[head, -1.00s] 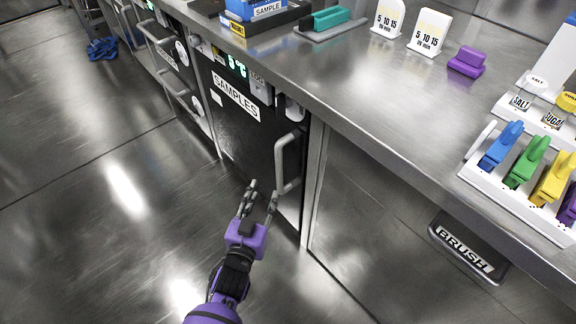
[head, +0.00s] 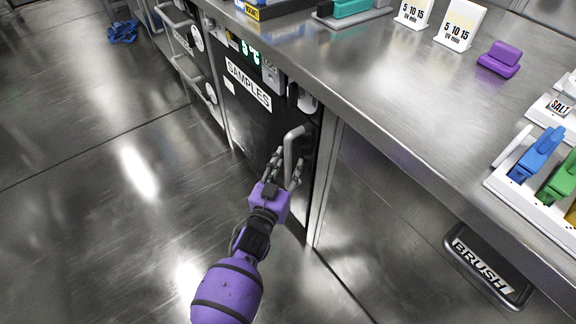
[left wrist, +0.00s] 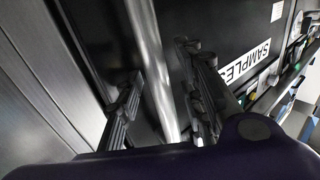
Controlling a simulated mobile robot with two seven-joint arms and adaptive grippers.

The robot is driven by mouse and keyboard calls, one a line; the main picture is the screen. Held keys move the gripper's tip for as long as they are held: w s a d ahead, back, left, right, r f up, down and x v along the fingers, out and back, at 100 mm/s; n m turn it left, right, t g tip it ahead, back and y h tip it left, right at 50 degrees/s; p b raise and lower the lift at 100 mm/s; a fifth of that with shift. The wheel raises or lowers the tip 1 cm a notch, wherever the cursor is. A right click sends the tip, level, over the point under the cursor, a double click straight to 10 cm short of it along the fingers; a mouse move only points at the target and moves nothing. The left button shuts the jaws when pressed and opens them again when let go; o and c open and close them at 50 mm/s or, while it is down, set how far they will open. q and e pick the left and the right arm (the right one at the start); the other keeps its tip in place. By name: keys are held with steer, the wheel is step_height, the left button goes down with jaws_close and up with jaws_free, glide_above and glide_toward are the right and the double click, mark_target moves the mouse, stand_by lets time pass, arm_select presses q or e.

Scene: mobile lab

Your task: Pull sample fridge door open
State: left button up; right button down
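The sample fridge (head: 245,122) has a dark door with a white SAMPLES label (head: 248,83) under the steel counter, and the door looks shut. Its grey vertical bar handle (head: 289,142) is on the door's right side. My purple left gripper (head: 286,172) is at the handle with its fingers open. In the left wrist view the handle bar (left wrist: 150,55) runs between the two spread fingers of the gripper (left wrist: 160,85), with gaps visible beside it. The lower end of the handle is partly hidden by the gripper in the head view. My right gripper is not in view.
The steel counter edge (head: 400,145) runs above the door. More appliance handles (head: 180,57) line the front to the left. The floor (head: 100,190) before the door is clear.

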arm_select(q)
jaws_close()
stand_by(0.4)
